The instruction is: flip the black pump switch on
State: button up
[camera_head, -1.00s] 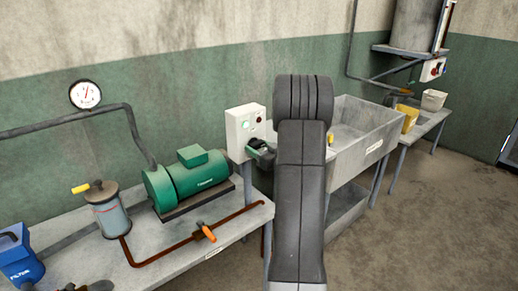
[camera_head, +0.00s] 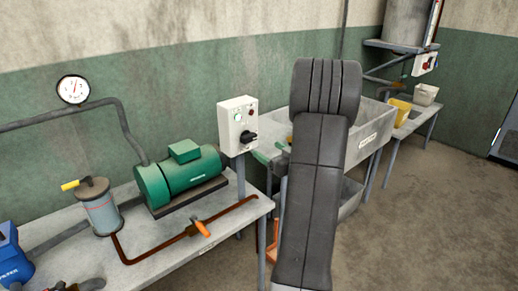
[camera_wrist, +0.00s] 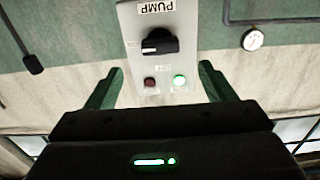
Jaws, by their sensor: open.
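The black pump switch (camera_head: 248,137) is a rotary knob on the front of a pale control box (camera_head: 230,140). In the wrist view, the knob (camera_wrist: 160,43) lies roughly sideways, its white mark toward the left, near an inverted PUMP label. A green lamp (camera_wrist: 180,81) glows and a dark red one (camera_wrist: 150,82) sits beside it. My gripper (camera_wrist: 160,72) is open and empty, with its green fingers spread either side of the box and apart from the knob. In the head view, my gripper (camera_head: 272,150) shows right of and below the knob, partly hidden by my arm.
A green motor (camera_head: 180,178) and a filter jar (camera_head: 100,208) stand on the grey bench (camera_head: 165,262) at left, with a rusty pipe and orange-handled valve (camera_head: 201,229). A grey sink (camera_head: 370,140) stands behind my arm. A gauge (camera_head: 73,89) hangs on the wall. Floor at right is clear.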

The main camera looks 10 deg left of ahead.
aim_at(251, 141)
jog(key=shift+v, duration=2.05)
jog(key=p+x, duration=0.2)
jog(key=x, duration=1.2)
jog(key=shift+s+d, duration=0.1)
